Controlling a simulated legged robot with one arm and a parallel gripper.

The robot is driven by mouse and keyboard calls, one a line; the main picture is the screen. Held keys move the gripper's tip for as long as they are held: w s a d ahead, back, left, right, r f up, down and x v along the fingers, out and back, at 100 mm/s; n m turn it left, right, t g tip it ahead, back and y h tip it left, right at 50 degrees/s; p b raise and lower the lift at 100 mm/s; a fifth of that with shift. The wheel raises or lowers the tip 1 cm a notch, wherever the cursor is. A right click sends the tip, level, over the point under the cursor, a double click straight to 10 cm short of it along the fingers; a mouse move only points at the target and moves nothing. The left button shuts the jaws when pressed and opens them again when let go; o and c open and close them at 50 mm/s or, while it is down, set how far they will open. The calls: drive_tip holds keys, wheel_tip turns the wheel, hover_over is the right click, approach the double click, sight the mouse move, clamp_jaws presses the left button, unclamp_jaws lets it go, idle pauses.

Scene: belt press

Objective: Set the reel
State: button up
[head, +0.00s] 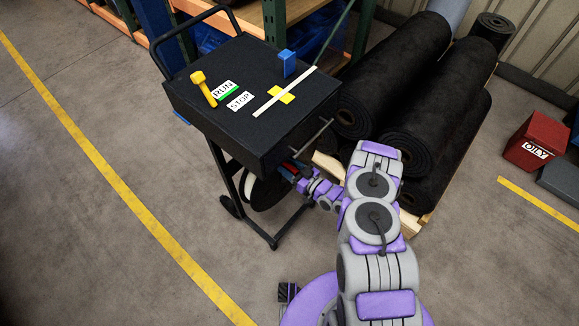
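A black cart (215,128) stands at the centre, with a push handle at its far left. A dark round thing (268,193) with a pale part beside it hangs under the cart top. It may be the reel, but the cart and my arm partly hide it. My gripper (288,171) is at the cart's near right side, just below the top's edge and close to the round thing. Small red and blue parts show there. The fingers are too small and too hidden to tell whether they are open or hold anything.
On the cart top are a yellow lever (203,88), RUN and STOP labels, a white strip (285,92) across a yellow piece and a blue block (287,63). Black rolls (440,90) lie to the right. A red OILY box (536,141) stands far right. Floor at left is clear.

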drive_tip(key=shift+a+f, duration=0.1)
drive_tip(key=shift+a, duration=0.35)
drive_tip(key=c, duration=0.5)
drive_tip(key=shift+d, duration=0.3)
clamp_jaws()
drive_tip(key=shift+a, duration=0.15)
